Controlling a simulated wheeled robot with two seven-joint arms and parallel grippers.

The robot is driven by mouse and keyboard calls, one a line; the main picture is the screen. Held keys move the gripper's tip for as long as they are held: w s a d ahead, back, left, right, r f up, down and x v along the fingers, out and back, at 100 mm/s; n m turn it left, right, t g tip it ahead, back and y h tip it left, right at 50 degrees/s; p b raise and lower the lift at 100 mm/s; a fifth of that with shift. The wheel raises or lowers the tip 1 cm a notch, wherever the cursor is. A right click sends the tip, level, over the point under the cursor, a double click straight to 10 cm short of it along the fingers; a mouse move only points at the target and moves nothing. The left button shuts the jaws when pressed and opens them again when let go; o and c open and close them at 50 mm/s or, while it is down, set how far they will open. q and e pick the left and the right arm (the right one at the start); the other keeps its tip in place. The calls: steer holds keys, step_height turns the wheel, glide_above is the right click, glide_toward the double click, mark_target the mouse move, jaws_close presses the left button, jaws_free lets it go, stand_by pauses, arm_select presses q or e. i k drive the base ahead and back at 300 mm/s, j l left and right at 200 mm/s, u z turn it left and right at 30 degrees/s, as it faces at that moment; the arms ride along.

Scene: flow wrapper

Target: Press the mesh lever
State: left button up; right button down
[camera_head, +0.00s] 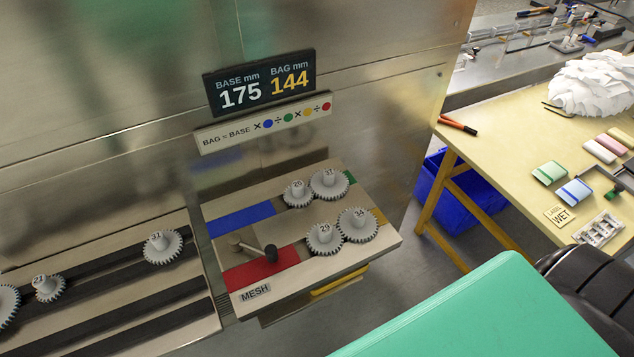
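The mesh lever (252,248) is a short bar with a dark round knob at its right end. It lies over the red strip (240,278) on the pale gear plate, just above the MESH label (255,292). Two pairs of grey gears sit on the plate to its right. The upper pair is a smaller gear (298,194) and a larger one (329,184). The lower pair is a gear marked 29 (324,238) and one that seems marked 34 (358,225). Nothing touches the lever. Neither of my grippers is in view.
A display (260,83) reads base 175, bag 144. A rack (190,276) with several gears lies left of the plate. A teal surface (480,315) fills the lower right. A yellow table (500,130) with pads and tools stands right, a blue bin (470,190) beneath.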

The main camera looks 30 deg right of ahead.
mark_target(235, 243)
steer(key=i+l, duration=0.1)
steer(key=l, duration=0.3)
steer(key=i+l, duration=0.15)
steer(key=l, duration=0.3)
steer(key=i+l, duration=0.1)
steer(key=l, duration=0.3)
